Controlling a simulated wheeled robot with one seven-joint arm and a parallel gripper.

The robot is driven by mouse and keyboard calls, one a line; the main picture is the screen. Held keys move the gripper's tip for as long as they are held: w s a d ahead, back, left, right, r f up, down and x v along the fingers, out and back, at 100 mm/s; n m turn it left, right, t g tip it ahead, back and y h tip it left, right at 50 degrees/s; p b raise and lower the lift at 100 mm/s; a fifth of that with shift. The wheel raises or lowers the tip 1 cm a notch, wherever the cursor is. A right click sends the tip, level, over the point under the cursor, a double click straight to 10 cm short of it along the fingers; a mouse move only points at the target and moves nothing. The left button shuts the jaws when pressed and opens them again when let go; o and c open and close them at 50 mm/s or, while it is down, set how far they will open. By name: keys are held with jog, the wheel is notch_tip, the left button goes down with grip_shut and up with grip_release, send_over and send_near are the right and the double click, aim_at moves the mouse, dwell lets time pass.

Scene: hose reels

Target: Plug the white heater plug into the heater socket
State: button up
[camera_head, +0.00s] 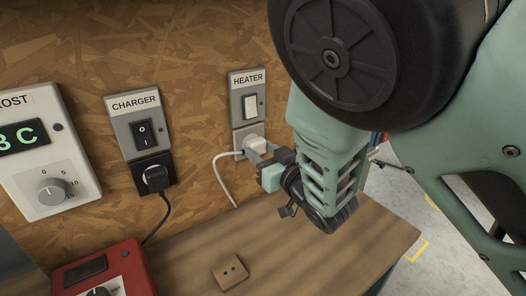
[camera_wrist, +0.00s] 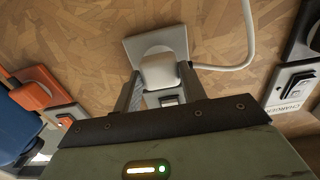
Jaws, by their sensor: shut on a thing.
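The white heater plug (camera_head: 256,146) is at the heater socket (camera_head: 244,131), under the HEATER switch (camera_head: 249,106) on the wooden wall. My gripper (camera_head: 265,150) reaches in from the right and is shut on the plug. In the wrist view the plug (camera_wrist: 158,72) sits between the two fingers of my gripper (camera_wrist: 160,84), in front of the pale socket plate (camera_wrist: 134,46) and its round face. The plug hides the socket holes. I cannot tell whether it is fully seated. Its white cable (camera_head: 220,172) hangs left and down to the bench.
Left of it is the CHARGER switch (camera_head: 142,131) with a black plug (camera_head: 156,178) in its socket. A thermostat box (camera_head: 38,152) is further left. A red box (camera_head: 125,257) and a small two-holed wooden block (camera_head: 230,272) sit on the bench (camera_head: 300,262).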

jog(key=shift+w+a, duration=0.25)
jog(key=shift+w, duration=0.15)
jog(key=o, duration=1)
